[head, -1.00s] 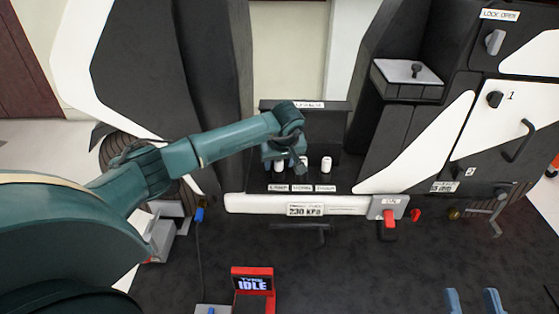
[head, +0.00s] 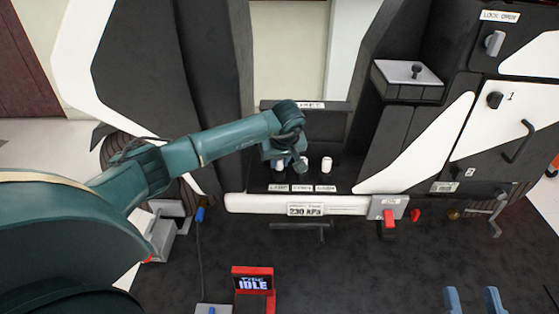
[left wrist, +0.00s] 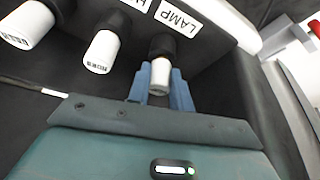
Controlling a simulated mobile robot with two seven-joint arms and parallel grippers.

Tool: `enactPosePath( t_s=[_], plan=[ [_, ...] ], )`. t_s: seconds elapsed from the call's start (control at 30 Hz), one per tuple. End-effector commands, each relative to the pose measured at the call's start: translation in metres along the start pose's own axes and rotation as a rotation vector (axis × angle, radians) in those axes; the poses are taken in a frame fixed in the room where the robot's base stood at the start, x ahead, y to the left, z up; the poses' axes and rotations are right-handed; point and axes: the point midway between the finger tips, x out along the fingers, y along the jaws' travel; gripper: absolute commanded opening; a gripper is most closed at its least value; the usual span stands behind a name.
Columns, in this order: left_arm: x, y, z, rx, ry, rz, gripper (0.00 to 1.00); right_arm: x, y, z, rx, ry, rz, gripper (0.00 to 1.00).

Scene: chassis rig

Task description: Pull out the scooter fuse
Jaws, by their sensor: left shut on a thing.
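Three white fuses with black collars stand in a row on the dark shelf. My left gripper (left wrist: 160,88) has its blue fingers closed around the end fuse (left wrist: 159,74), beside the label LAMP (left wrist: 180,16). Whether this fuse is still seated is unclear. The middle fuse (left wrist: 101,52) and far fuse (left wrist: 27,25) are free of the fingers; the far fuse also shows in the head view (head: 327,165). In the head view my left wrist partly hides the row. My right gripper (head: 472,301) is open and empty at the bottom right.
A white bar with a 230 kPa display (head: 305,209) runs below the shelf. A red handle (head: 389,218) is to its right. A red-framed screen reading IDLE (head: 253,281) stands in front. The dark floor between the screen and my right gripper is clear.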

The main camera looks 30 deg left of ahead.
Motion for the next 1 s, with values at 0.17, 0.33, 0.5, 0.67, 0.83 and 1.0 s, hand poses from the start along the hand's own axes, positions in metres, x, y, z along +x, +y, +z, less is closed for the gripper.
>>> enactPosePath(
  t_s=[0.17, 0.33, 0.5, 0.67, 0.83, 1.0],
  plan=[
    [-0.009, 0.0, -0.004, 0.0, 0.001, 0.001, 0.0, 0.002, 0.001, -0.008, 0.0, -0.001, 0.001, 0.36],
    [-0.015, 0.0, -0.006, 0.0, 0.0, 0.0, 0.0, 0.003, 0.001, -0.013, 0.0, -0.001, 0.002, 0.36],
    [-0.021, 0.0, -0.009, 0.0, 0.0, 0.0, 0.0, 0.004, 0.002, -0.019, 0.0, -0.002, 0.002, 0.36],
    [-0.027, 0.0, -0.011, 0.0, 0.0, 0.0, 0.0, 0.005, 0.002, -0.024, 0.0, -0.001, 0.002, 0.36],
    [-0.034, 0.0, -0.014, -0.001, 0.0, 0.0, 0.0, 0.007, 0.003, -0.029, 0.0, -0.001, 0.002, 0.36],
    [-0.04, 0.0, -0.017, -0.001, 0.001, 0.0, 0.0, 0.008, 0.003, -0.035, 0.0, -0.001, 0.002, 0.36]
  ],
)
